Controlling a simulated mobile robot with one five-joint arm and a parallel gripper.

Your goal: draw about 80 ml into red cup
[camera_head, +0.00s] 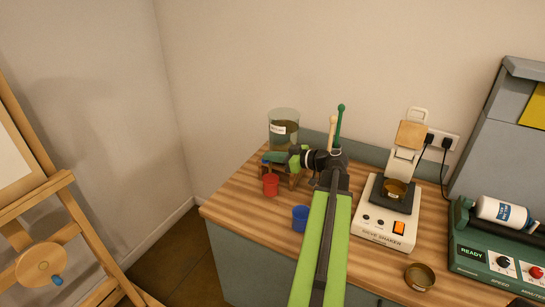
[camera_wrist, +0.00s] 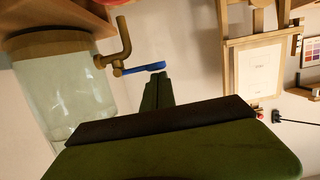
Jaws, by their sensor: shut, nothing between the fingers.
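The red cup (camera_head: 270,186) stands on the table in front of the low wooden stand (camera_head: 294,179). A glass jar (camera_head: 285,117) with a label sits on that stand; it also shows upside down in the wrist view (camera_wrist: 62,95). Its brass tap (camera_wrist: 124,42) has a blue lever (camera_wrist: 146,68) sticking out sideways. I see no stream from the tap. My gripper (camera_wrist: 158,78) is shut and empty, its fingertips right at the lever's free end; I cannot tell whether they touch. In the head view my gripper (camera_head: 268,157) is above the red cup.
A blue cup (camera_head: 300,218) stands to the right of the red cup. A sieve shaker (camera_head: 386,220) and a brass dish (camera_head: 419,276) are further right, then a green roller machine (camera_head: 500,250) with a white bottle. An easel (camera_head: 45,200) stands at left, off the table.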

